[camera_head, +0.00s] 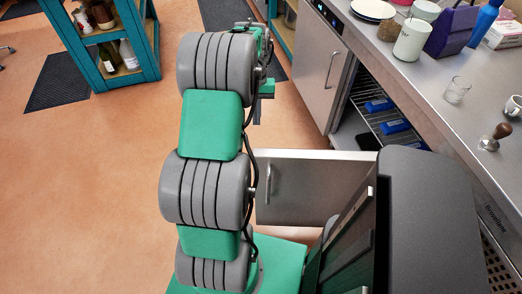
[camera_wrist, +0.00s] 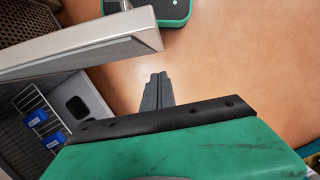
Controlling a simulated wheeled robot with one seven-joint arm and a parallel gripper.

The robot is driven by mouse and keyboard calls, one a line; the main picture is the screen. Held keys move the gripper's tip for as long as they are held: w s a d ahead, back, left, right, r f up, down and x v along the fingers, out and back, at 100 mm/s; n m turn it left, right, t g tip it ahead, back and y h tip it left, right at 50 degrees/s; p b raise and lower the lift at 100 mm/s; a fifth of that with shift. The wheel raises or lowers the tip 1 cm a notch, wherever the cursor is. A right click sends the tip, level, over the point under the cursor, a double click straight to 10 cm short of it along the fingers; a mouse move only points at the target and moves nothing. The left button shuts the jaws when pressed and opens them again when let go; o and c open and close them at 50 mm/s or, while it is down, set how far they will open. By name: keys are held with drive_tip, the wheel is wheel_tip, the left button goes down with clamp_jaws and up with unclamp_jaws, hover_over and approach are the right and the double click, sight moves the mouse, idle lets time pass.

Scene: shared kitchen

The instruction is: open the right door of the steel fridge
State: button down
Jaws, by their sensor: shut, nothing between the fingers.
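The right door (camera_head: 318,187) of the steel fridge stands wide open, swung out from the counter front, with its bar handle (camera_head: 268,184) on the face towards the head camera. The door also crosses the upper left of the wrist view (camera_wrist: 85,42). The open compartment shows a wire shelf with blue packs (camera_head: 380,105), which also show in the wrist view (camera_wrist: 37,117). My gripper (camera_head: 256,110) is in front of the opening, between the two doors, partly hidden by my wrist. In the wrist view its fingers (camera_wrist: 157,76) are together, empty and apart from the door.
The left fridge door (camera_head: 306,66) is closed. The steel counter (camera_head: 440,75) carries a glass (camera_head: 457,90), a cup (camera_head: 513,106), a tamper (camera_head: 495,137) and canisters. A teal shelf unit (camera_head: 150,45) stands upper left. The floor (camera_head: 90,170) to the left is clear.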

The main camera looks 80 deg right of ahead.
sight(261, 151)
drive_tip(key=s+a+f, duration=0.1)
drive_tip(key=f, duration=0.2)
drive_tip(key=s+a+f, duration=0.1)
drive_tip(key=a+f, duration=0.1)
drive_tip(key=f, duration=0.1)
drive_tip(key=s+a+f+p, duration=0.1)
drive_tip(key=a+f, duration=0.1)
drive_tip(key=f, duration=0.2)
drive_tip(key=shift+a, duration=0.4)
